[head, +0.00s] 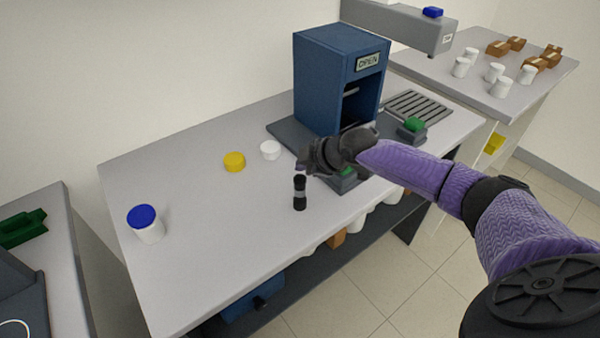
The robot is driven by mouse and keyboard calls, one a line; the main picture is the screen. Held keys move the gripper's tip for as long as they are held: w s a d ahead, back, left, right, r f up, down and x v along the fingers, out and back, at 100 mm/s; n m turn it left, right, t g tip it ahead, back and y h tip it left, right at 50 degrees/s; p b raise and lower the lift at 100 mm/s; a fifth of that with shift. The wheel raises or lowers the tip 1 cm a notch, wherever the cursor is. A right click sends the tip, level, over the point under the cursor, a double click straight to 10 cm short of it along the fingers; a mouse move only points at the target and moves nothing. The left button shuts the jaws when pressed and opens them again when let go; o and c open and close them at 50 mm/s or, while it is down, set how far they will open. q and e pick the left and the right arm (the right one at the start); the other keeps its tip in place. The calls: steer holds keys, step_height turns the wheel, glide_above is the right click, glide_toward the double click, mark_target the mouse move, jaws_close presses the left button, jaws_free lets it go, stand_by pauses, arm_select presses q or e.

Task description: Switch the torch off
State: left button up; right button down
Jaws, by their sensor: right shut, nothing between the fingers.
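A small dark torch (300,194) stands upright near the front edge of the grey bench, with a lighter band around its middle. My right gripper (303,166) is at the top end of the torch, shut with nothing held. I cannot tell whether the fingertips touch the torch. No beam or glow shows, so the torch's light state is unclear. My left gripper is out of view.
A blue machine marked OPEN (325,75) stands behind the gripper. A yellow lid (234,161), a white lid (270,150) and a blue-lidded white jar (147,226) are on the bench (215,240). Green-topped blocks (413,126) sit right. The bench's front-left area is clear.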

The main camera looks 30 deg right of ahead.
mark_target(303, 177)
steer(key=shift+r, duration=0.2)
step_height(303, 177, up, 6)
steer(key=p, duration=0.5)
steer(key=shift+f, duration=0.25)
stand_by(0.5)
stand_by(0.3)
